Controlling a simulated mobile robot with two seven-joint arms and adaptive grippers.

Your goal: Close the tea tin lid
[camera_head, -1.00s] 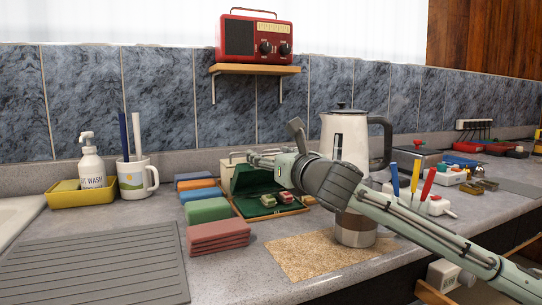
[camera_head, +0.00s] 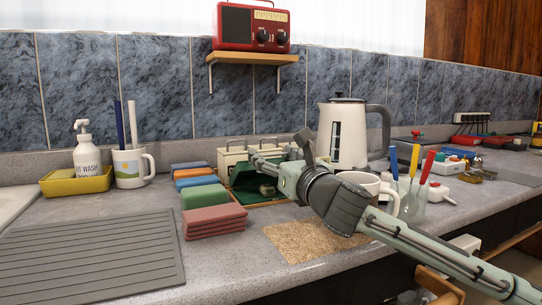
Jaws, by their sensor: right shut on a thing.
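The tea tin (camera_head: 262,204) stands open on the counter, with a dark green interior and small packets (camera_head: 268,189) inside. Its dark green lid (camera_head: 243,174) is raised at the back and tilts forward over the tin. My right gripper (camera_head: 255,159) is at the lid's top edge, shut on the lid; its fingertips are small and partly hard to make out. My right wrist hides the tin's right part. My left gripper is not in view.
Coloured sponge stacks (camera_head: 214,220) stand close left of the tin. A cork mat (camera_head: 310,240) lies in front. A kettle (camera_head: 345,130), a mug (camera_head: 362,180) and a glass with coloured handles (camera_head: 412,200) are near my arm. Cream canisters (camera_head: 232,157) stand behind.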

